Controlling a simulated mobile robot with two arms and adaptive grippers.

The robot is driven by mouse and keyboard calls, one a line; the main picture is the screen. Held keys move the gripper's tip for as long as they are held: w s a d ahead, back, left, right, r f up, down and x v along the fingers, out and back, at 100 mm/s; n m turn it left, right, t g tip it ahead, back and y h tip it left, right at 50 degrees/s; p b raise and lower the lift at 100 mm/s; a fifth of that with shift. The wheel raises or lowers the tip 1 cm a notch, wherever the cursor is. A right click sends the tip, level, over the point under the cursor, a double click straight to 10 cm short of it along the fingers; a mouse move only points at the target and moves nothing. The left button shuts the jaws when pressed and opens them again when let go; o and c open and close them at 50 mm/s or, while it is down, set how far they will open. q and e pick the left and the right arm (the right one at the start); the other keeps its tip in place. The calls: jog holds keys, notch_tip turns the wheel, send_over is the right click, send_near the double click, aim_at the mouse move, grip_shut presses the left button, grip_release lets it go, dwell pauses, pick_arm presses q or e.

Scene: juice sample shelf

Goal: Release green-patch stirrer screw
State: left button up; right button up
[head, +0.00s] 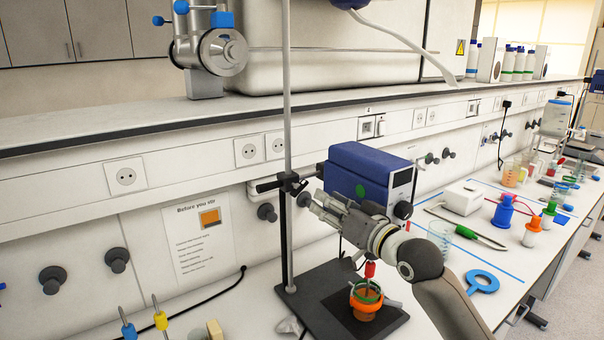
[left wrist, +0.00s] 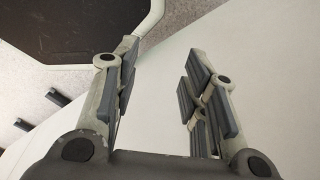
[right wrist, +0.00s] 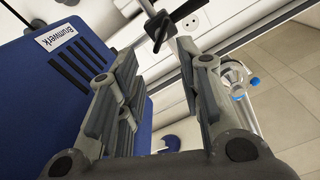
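The blue stirrer motor (head: 368,172) bears a small round patch (head: 361,191) that looks green. It sits beside the upright stand rod (head: 287,90). A black clamp with screw handles (head: 290,184) grips the rod; it also shows in the right wrist view (right wrist: 158,30). My right gripper (head: 320,207) is open and empty in front of the motor, to the right of the rod and a little below the clamp. In the right wrist view its open fingers (right wrist: 155,55) point towards the clamp, with a gap between. My left gripper (left wrist: 163,70) is open and empty, outside the head view.
Below my right arm, an orange beaker (head: 366,301) with a green rim stands on the black stand base (head: 325,308). Blue (head: 128,330) and yellow (head: 160,320) items stand at the front left.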

aim_at(304, 188)
jog(key=w+a+m+p, duration=0.1)
jog(key=w+m+p, duration=0.1)
jog(key=w+a+m+p, duration=0.2)
jog(key=w, duration=0.1)
jog(key=w+a+m+p, duration=0.2)
jog(key=shift+w+a+r, duration=0.1)
jog(key=shift+w, duration=0.25)
jog(key=shift+x, duration=0.85)
grip_shut()
